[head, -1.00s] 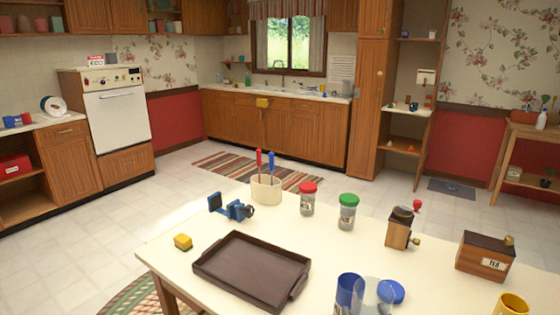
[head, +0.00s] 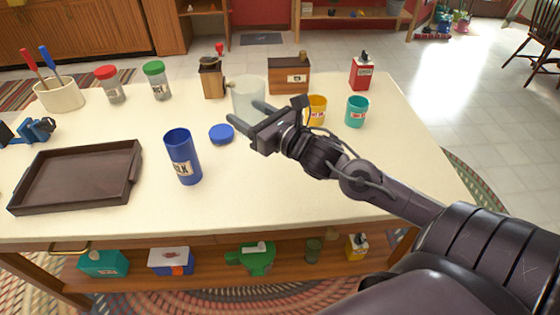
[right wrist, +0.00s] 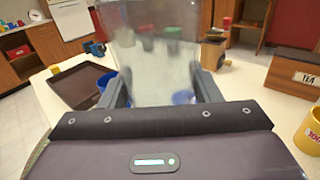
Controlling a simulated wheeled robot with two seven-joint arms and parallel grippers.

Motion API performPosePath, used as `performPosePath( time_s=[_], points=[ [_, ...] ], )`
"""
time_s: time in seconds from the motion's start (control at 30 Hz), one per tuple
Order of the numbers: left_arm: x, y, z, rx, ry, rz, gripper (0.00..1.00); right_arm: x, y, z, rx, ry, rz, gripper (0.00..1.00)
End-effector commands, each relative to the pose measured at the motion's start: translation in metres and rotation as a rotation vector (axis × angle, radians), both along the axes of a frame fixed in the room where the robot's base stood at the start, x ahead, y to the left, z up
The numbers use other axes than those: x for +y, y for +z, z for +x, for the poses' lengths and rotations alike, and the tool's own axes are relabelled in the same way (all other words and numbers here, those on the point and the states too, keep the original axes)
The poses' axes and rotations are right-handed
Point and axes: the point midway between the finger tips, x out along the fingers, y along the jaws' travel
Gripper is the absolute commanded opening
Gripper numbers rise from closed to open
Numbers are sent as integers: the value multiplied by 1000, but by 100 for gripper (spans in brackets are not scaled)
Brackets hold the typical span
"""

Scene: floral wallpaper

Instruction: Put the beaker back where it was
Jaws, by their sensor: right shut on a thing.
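The beaker (head: 248,92) is a clear, pale glass vessel above the far middle part of the table, in front of the gap between the wooden grinder and the tea box in the head view. My right gripper (head: 245,111) is shut on it, one finger on each side. In the right wrist view the beaker (right wrist: 160,50) stands about upright between the fingers (right wrist: 157,88), and things behind show through it. I cannot tell whether its base touches the table. My left gripper is not in view.
Near the beaker are a blue lid (head: 221,133), blue cup (head: 183,158), grinder (head: 212,80), tea box (head: 289,77), yellow cup (head: 317,109) and teal cup (head: 357,112). A dark tray (head: 78,176) lies left. The table's (head: 300,200) front right is clear beneath my arm.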

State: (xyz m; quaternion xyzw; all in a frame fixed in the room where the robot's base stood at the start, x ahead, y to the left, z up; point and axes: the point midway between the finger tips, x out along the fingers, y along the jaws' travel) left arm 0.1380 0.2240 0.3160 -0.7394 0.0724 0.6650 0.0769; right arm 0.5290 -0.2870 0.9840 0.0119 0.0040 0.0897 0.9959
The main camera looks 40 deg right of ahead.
Motion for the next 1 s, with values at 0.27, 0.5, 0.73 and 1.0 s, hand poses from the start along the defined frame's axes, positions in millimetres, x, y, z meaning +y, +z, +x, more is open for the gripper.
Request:
performPosePath(
  time_s=[0.27, 0.5, 0.73, 1.0],
  points=[
    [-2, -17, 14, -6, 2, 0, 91, -39, 22, 9, -2, 51, -5, 25],
    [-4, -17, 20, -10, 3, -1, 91, -45, 0, 9, 5, 54, 3, 25],
    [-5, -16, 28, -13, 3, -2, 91, -45, -62, 9, 4, 52, 3, 25],
    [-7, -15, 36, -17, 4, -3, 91, -44, -119, 9, 0, 53, -1, 25]
  ],
)
